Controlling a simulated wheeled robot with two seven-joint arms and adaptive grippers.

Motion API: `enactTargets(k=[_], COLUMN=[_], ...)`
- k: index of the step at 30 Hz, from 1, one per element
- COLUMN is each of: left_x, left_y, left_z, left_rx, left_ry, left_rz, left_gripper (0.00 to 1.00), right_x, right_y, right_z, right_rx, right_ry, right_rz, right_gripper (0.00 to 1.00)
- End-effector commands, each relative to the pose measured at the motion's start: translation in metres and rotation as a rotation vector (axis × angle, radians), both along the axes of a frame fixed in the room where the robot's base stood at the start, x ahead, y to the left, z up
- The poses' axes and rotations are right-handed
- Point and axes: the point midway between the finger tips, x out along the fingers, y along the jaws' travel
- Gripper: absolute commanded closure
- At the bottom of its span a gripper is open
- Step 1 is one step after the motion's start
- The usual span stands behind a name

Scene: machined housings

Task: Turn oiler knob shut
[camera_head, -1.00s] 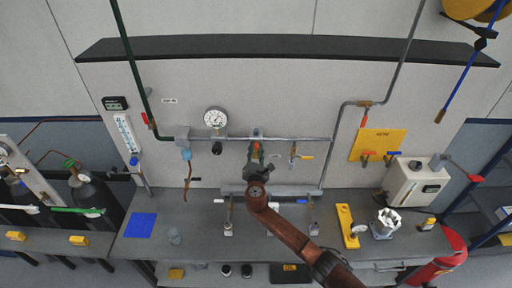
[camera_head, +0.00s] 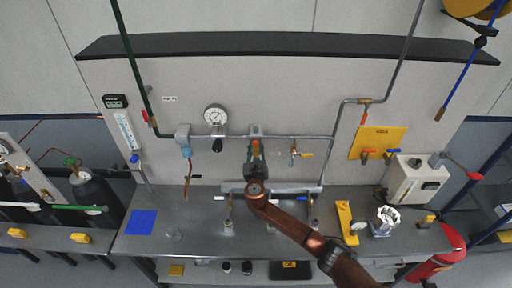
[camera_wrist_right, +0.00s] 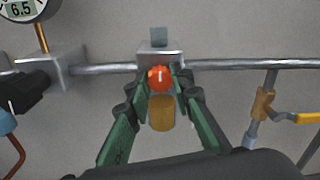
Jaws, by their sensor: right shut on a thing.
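The oiler knob (camera_wrist_right: 160,78) is a small orange-red knob between the fingertips in the right wrist view. It also shows in the head view (camera_head: 255,143), at the tip of my right gripper (camera_head: 255,152). My right gripper (camera_wrist_right: 161,80) has green fingers and is shut on the knob from both sides. An amber oiler bowl (camera_wrist_right: 161,113) sits just below the knob, between the fingers. A grey block (camera_wrist_right: 158,36) shows above, on the pipe line. My left gripper is not in view.
A pressure gauge (camera_head: 215,115) and a black regulator knob (camera_head: 217,145) are left of the oiler. A yellow-handled valve (camera_head: 304,155) hangs close on the right. A grey pipe (camera_head: 290,137) runs across the panel. The bench (camera_head: 190,215) below holds several small fittings.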

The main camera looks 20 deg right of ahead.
Motion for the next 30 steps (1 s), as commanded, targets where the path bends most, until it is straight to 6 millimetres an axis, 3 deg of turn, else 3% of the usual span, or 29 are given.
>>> enactTargets(k=[19,20,27,30], left_x=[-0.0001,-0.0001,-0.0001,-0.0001], left_y=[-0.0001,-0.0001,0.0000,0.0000], left_z=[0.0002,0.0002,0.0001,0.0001], left_rx=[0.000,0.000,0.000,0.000], left_ry=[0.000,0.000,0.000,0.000], left_rz=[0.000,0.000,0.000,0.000], left_gripper=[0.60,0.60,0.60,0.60], right_x=[0.0014,0.0014,0.0008,0.0006], right_y=[-0.0016,-0.0016,-0.0010,-0.0008], right_z=[0.0062,0.0062,0.0035,0.0026], right_rx=[-0.050,-0.049,-0.048,-0.048], right_ry=[0.005,0.005,0.009,0.010], right_rz=[-0.002,-0.002,-0.001,-0.001], right_gripper=[1.00,0.78,0.62,0.62])
